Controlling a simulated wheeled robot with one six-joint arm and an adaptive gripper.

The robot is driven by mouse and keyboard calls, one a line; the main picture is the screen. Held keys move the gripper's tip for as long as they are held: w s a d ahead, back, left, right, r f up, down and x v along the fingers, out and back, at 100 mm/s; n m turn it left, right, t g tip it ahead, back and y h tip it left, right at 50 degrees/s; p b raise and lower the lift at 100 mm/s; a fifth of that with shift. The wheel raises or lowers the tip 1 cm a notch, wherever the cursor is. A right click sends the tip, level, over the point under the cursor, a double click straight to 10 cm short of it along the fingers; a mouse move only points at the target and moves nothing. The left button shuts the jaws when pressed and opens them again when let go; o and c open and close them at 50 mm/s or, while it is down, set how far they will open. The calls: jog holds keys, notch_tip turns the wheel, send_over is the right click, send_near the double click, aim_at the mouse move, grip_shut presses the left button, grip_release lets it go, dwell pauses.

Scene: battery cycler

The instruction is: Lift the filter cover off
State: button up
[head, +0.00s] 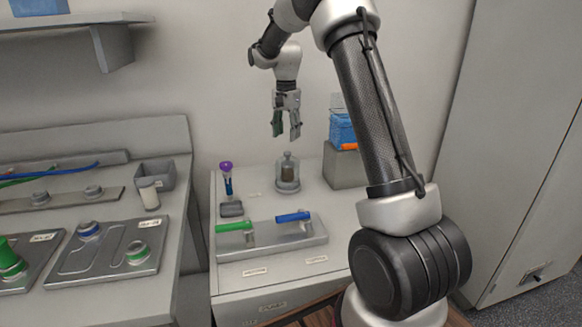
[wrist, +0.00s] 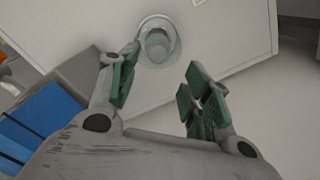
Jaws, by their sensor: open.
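The filter cover (head: 287,172) appears to be the clear, dome-like cover with a small knob on top, standing upright over a dark core on the grey cabinet top. In the wrist view, a round grey fitting with a pale ring, which looks like the same filter cover (wrist: 158,42), lies just beyond the fingertips. My gripper (head: 286,132) is open and empty, pointing down above the cover with a clear gap. The wrist view shows my gripper (wrist: 162,64) with its green-padded fingers spread apart.
A grey block (head: 345,168) carrying a blue container (head: 341,130) stands close right of the cover. A purple-topped tube (head: 227,178) stands to its left. A plate with a green handle (head: 234,227) and a blue handle (head: 293,216) lies in front. A bench with fittings (head: 110,250) is at left.

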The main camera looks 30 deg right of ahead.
aim_at(287, 153)
jog(key=shift+s+f+m, duration=0.1)
jog(key=shift+f+m, duration=0.1)
jog(key=shift+m, duration=0.5)
jog(key=shift+f, duration=0.4)
notch_tip(287, 153, down, 7)
jog(key=shift+r, duration=0.1)
grip_shut()
